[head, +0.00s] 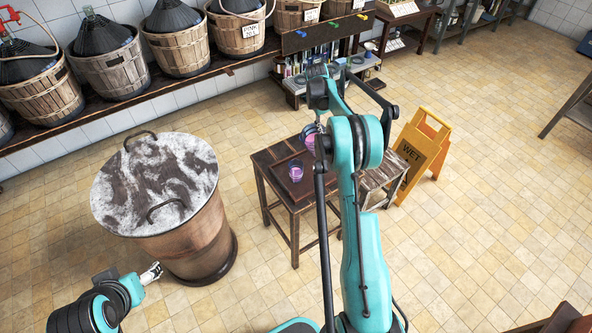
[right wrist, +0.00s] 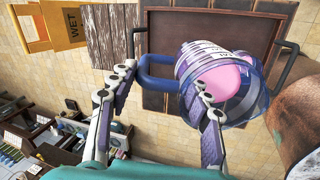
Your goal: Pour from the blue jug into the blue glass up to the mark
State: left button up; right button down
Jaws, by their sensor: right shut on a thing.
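The blue jug (right wrist: 190,62) is see-through, with marking lines on its side and pink liquid inside. My right gripper (right wrist: 165,82) is shut on it at its blue handle (right wrist: 150,66). In the head view the jug (head: 310,143) is partly behind my right arm, above the small table. A small glass (head: 296,171) with pink-purple contents stands on the brown tray (head: 283,185), in front of the jug. The mark cannot be read. My left gripper (head: 153,272) is low at the left, away from both; its fingers are too small to judge.
The tray lies on a dark wooden table (head: 262,160). A yellow wet-floor sign (head: 418,150) stands right of it. A large lidded copper vat (head: 190,240) stands left. Basketed demijohns (head: 178,50) line a shelf at the back.

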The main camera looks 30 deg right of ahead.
jog(key=shift+s+d+f+y, duration=0.1)
jog(key=shift+d+f+y, duration=0.05)
jog(key=shift+f+y, duration=1.1)
jog(key=shift+y, duration=0.45)
jog(key=shift+r, duration=0.1)
jog(key=s+a+r, duration=0.1)
jog(key=s+r, duration=0.1)
jog(key=s, duration=0.1)
jog(key=s+a+r, duration=0.1)
jog(key=shift+s+a, duration=0.15)
jog(key=shift+a, duration=0.2)
